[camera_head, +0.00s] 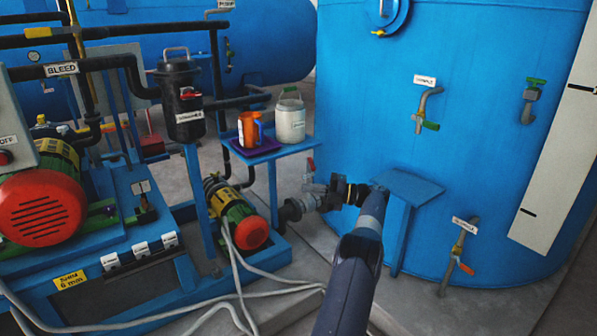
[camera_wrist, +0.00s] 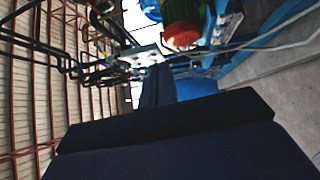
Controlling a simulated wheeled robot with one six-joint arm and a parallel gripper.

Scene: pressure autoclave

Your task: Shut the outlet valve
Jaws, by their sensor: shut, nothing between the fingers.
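A grey metal valve (camera_head: 318,198) sits on the low pipe between the pump and the big blue tank. A red lever (camera_head: 310,164) stands up at it; I take this for the outlet valve, though no label on it is readable. My gripper (camera_head: 322,189), dark with a yellow band behind it, reaches in from the right at the valve. It is shut and empty. Whether it touches the valve or lever cannot be told. In the wrist view, dark shapes fill the lower middle, and the valve cannot be made out.
A blue shelf (camera_head: 408,187) on the tank (camera_head: 460,140) stands close right of my gripper. A small table (camera_head: 285,148) with an orange jug (camera_head: 248,131) and a pale can (camera_head: 291,121) is above left. The red-ended pump (camera_head: 250,232) is left; hoses cross the floor.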

